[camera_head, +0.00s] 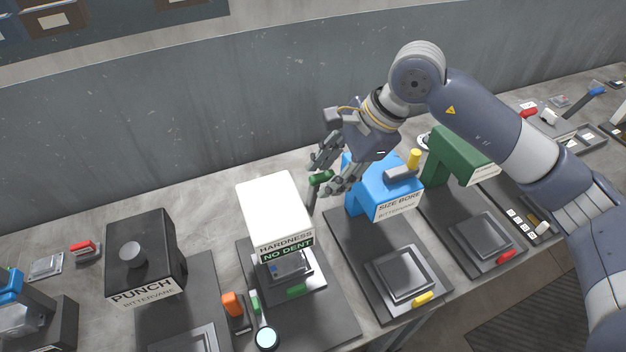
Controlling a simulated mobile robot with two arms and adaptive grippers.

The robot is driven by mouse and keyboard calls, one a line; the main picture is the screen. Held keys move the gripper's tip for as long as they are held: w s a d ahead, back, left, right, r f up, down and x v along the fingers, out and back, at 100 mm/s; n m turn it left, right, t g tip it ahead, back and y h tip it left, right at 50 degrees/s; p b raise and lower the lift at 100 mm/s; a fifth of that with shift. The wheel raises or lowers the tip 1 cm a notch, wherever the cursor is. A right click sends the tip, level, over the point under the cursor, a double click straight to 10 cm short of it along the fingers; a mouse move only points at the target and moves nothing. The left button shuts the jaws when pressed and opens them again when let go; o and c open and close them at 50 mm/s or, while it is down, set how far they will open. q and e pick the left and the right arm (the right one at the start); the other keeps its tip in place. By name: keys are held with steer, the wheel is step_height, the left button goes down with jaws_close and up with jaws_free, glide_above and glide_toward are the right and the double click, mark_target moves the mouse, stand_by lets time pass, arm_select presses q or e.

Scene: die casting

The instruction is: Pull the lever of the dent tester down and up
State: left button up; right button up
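The dent tester is a white-topped machine (272,208) labelled HARDNESS and NO DENT, on a dark base plate in the middle of the bench. Its lever (312,200) stands up at the machine's right side, with a green handle (321,177) on top. A grey part (289,264) lies on the plate under the head. My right gripper (322,174) is at the handle, its fingers spread with the green handle between the tips. A gap seems to remain around the handle; contact is hard to tell. My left gripper is not in view.
A black PUNCH machine (145,250) stands left of the tester. A blue SIZE BORE machine (385,190) stands close on the right, near my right fingers, with a green machine (452,152) beyond. A round-headed tool (266,338) lies in front. A grey wall runs behind.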

mark_target(321, 176)
steer(key=shift+w+a+f+p, duration=0.2)
steer(key=shift+a+f+p, duration=0.3)
steer(key=shift+a+f, duration=0.75)
steer(key=shift+p+x, duration=0.3)
steer(key=shift+x, duration=0.65)
steer(key=shift+f, duration=0.3)
steer(key=shift+w, duration=0.1)
steer(key=c, duration=0.3)
jaws_close()
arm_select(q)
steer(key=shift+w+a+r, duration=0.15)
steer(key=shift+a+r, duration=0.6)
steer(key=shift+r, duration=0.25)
